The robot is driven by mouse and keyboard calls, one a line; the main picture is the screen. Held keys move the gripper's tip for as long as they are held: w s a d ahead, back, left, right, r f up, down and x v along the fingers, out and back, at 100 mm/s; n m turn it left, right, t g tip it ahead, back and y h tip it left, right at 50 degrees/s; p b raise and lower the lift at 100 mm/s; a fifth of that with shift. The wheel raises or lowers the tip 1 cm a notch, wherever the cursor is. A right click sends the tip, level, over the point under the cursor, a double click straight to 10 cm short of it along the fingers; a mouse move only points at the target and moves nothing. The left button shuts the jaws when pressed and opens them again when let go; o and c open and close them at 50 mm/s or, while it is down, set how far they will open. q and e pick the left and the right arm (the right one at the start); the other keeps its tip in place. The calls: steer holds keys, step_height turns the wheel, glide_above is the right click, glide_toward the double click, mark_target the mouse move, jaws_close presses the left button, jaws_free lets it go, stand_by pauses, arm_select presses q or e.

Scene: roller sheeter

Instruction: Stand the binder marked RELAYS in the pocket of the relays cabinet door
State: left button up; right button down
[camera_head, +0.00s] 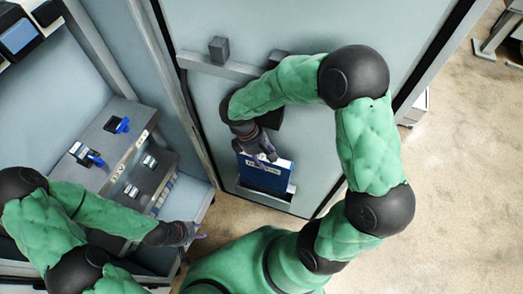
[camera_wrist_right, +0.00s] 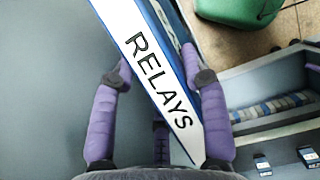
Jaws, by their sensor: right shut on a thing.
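The blue binder (camera_head: 262,180) has a white spine marked RELAYS (camera_wrist_right: 160,72). My right gripper (camera_head: 262,153) is shut on it, with a purple finger on each side of the binder in the right wrist view (camera_wrist_right: 158,82). In the head view the binder is held upright against the grey cabinet door (camera_head: 205,110). Its lower end is at the light grey door pocket (camera_head: 262,197); I cannot tell how deep it sits or whether it touches the bottom. My left gripper (camera_head: 200,236) is low at the left, away from the binder, holding nothing visible; its finger opening is unclear.
A grey bar (camera_head: 222,67) with dark blocks crosses the door above the pocket. Left of the door, an open cabinet holds a grey unit (camera_head: 122,150) with blue handles (camera_head: 118,125), close to my left arm. Carpet floor (camera_head: 460,160) at the right is mostly clear.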

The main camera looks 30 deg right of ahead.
steer(key=shift+s+f+b, duration=0.15)
steer(key=shift+f+b, duration=1.45)
steer(key=shift+f, duration=0.2)
steer(key=shift+p, duration=0.45)
stand_by(0.6)
